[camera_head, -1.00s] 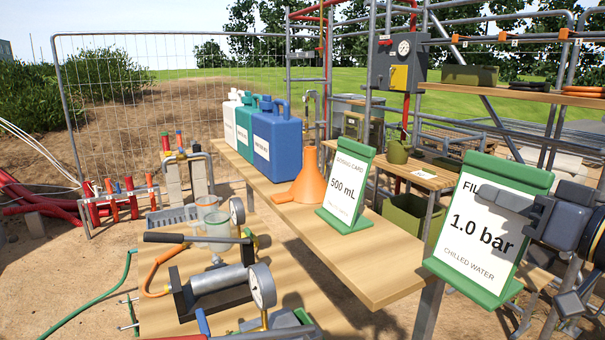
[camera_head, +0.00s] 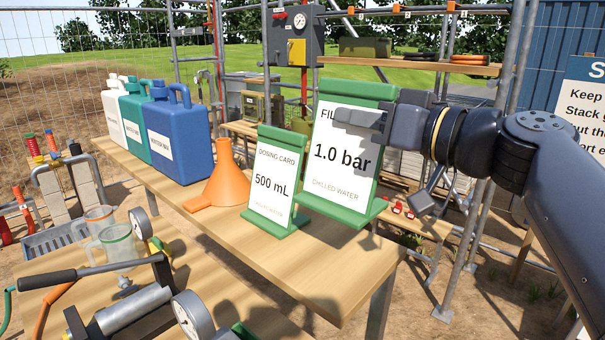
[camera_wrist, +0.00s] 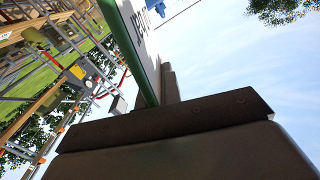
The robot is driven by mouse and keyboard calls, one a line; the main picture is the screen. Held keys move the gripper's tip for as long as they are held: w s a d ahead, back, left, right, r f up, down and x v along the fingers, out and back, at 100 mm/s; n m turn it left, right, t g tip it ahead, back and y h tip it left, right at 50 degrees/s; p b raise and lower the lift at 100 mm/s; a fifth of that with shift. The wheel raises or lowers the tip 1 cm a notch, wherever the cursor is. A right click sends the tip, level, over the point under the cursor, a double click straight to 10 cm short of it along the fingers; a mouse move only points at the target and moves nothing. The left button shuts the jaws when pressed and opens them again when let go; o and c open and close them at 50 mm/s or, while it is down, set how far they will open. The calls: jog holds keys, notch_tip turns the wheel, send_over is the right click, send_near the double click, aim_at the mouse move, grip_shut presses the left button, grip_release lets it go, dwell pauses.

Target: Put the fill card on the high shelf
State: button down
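The fill card (camera_head: 340,165) is a green stand with a white "1.0 bar" face. My gripper (camera_head: 362,120) is shut on its right side, one finger across the front; the finger behind is hidden. The card is nearly upright, its green foot in the air at the right end of the wooden bench. In the wrist view the card's green edge (camera_wrist: 135,50) rises from between the dark fingers (camera_wrist: 165,120). The highest shelf in view is a wooden board (camera_head: 385,64) on the scaffold behind, carrying a green box and coils.
The dosing card (camera_head: 275,185) stands left of the fill card on the wooden bench (camera_head: 300,270), near an orange funnel (camera_head: 228,178) and several jugs (camera_head: 178,140). Scaffold poles (camera_head: 515,90) stand behind my arm. A grey gauge box (camera_head: 295,40) hangs left of the shelf.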

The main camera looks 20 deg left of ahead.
aim_at(352, 181)
notch_tip(352, 181, down, 10)
jog(key=shift+r+p, duration=0.25)
jog(key=shift+p, duration=0.35)
jog(key=shift+f+b, duration=0.3)
jog(key=shift+b, duration=0.15)
jog(key=c, duration=1.6)
grip_release()
jog(key=shift+r, duration=0.1)
jog(key=shift+r+p, duration=0.1)
jog(key=shift+p, duration=0.2)
jog(key=shift+r, duration=0.15)
jog(key=b+v, duration=0.4)
jog(key=v, duration=0.8)
jog(key=shift+a, duration=0.1)
